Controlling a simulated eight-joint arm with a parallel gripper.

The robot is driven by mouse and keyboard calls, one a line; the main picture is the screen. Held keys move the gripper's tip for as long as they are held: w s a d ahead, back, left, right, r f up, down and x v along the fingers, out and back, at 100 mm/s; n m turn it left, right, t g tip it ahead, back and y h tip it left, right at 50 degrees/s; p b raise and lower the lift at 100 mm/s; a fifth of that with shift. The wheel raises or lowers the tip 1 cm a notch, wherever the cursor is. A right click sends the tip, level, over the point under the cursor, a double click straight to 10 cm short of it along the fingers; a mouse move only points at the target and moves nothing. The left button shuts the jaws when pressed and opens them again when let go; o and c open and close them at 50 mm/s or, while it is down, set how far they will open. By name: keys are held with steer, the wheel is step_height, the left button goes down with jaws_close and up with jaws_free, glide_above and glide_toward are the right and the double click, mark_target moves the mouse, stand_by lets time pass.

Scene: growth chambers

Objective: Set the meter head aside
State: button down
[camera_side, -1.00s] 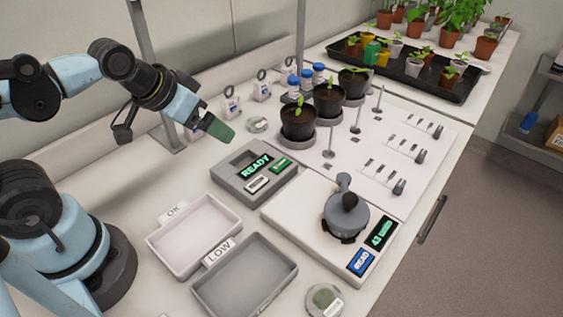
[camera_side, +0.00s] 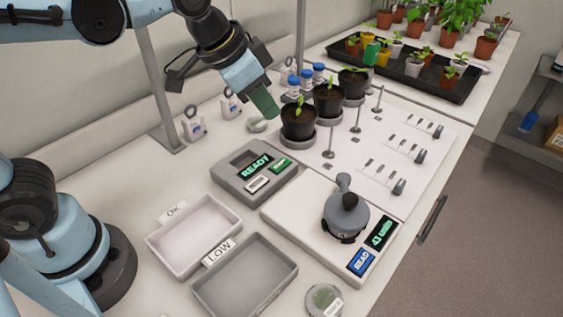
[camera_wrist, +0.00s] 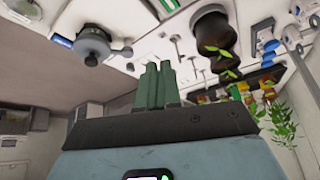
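The meter head (camera_side: 347,216) is a round grey device with a dark knob and a short arm. It sits on a white plate (camera_side: 290,213) with a green display and a blue READ button. In the wrist view the meter head (camera_wrist: 93,46) is at the upper left. My gripper (camera_side: 272,113) is in the air near the back of the bench, left of the black pots, well apart from the meter head. In the wrist view its green fingers (camera_wrist: 159,64) are close together with nothing seen between them.
A grey READY unit (camera_side: 232,172) lies left of the plate. OK (camera_side: 178,262) and LOW (camera_side: 208,303) trays stand at the front. Black potted seedlings (camera_side: 298,128) stand close to my gripper. A white board with posts and slots (camera_side: 385,170) is at the right.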

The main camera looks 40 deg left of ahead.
steer(key=w+d+r+m+g+h, duration=0.1)
steer(key=d+m, duration=0.6)
steer(key=d, duration=1.2)
steer(key=shift+w+d+r+g+h, duration=0.25)
steer(key=shift+w+g, duration=0.45)
steer(key=shift+g, duration=0.5)
steer(key=shift+f, duration=0.1)
glide_above(357, 211)
steer(key=shift+w+d+f, duration=0.1)
steer(key=shift+f, duration=4.9)
steer(key=shift+m, duration=0.3)
